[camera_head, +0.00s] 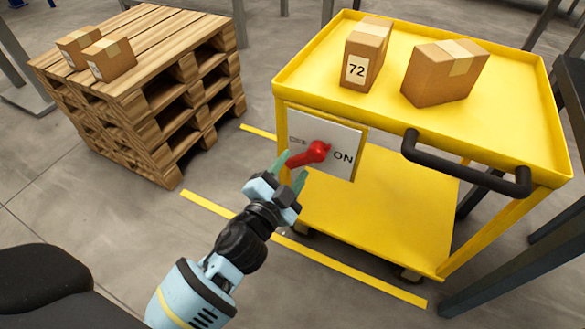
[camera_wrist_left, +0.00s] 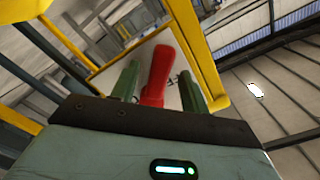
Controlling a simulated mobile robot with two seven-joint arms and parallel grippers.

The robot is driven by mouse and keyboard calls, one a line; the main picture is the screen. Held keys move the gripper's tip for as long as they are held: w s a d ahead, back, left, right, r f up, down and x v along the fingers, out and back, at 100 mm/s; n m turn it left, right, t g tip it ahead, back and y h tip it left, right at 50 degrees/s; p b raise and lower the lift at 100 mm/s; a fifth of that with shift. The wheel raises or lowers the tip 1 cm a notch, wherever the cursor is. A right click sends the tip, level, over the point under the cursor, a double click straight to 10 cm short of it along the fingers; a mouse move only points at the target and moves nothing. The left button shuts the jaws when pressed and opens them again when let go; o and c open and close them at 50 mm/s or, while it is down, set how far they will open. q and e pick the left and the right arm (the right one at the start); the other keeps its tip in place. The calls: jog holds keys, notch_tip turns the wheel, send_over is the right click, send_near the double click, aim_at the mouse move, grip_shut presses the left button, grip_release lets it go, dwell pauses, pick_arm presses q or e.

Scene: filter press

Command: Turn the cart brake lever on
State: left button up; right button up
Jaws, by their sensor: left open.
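The red brake lever (camera_head: 310,154) is mounted on a white plate (camera_head: 345,160) on the front of the yellow cart (camera_head: 400,215). Its handle points to the lower left, away from the "ON" mark at the right of the plate. My left gripper (camera_head: 289,170) is open at the handle end, with its fingers apart. In the left wrist view the lever (camera_wrist_left: 160,72) stands between my two green fingers (camera_wrist_left: 160,88), with some room on the right; whether either finger touches it I cannot tell. My right gripper is not in view.
Two cardboard boxes (camera_head: 366,55) (camera_head: 445,72) stand on the cart's top tray (camera_head: 505,125). A black push handle (camera_head: 460,172) sticks out to the right of the plate. A stack of wooden pallets (camera_head: 160,75) with small boxes stands at the left. Floor between is clear.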

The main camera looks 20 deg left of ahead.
pick_arm(q)
jog(key=shift+w, duration=0.3)
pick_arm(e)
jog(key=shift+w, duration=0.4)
pick_arm(q)
jog(key=shift+c, duration=0.4)
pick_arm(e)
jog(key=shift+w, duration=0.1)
pick_arm(q)
grip_shut()
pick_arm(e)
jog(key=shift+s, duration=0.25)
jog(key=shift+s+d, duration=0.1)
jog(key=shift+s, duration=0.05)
